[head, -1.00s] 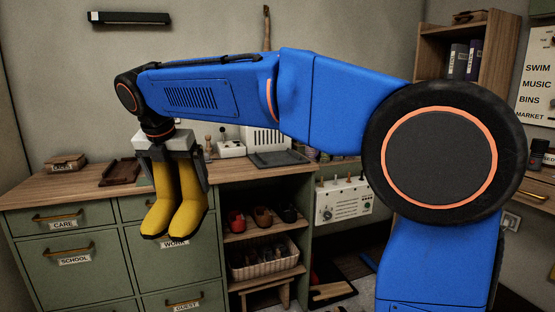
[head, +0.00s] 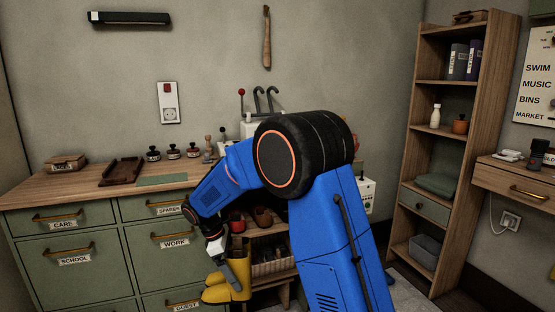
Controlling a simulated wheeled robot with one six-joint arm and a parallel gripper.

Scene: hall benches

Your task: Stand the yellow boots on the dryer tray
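The pair of yellow boots (head: 242,268) is in front of the drawer cabinet, below the bench top. They are roughly upright with the toes to the left. My gripper (head: 236,278) is at the boots, with one grey finger across their near side. It appears shut on them, though the far finger is hidden. A white unit (head: 248,130) with black hooked pipes (head: 265,99) stands at the back of the bench. My arm covers most of it, and no dryer tray can be made out now.
The wooden bench top (head: 80,190) carries a brown tray (head: 122,171), a green mat (head: 162,180) and several dark stamps. Shoes (head: 262,216) and a basket (head: 272,268) fill the open shelves behind the boots. A tall shelf (head: 458,130) stands right.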

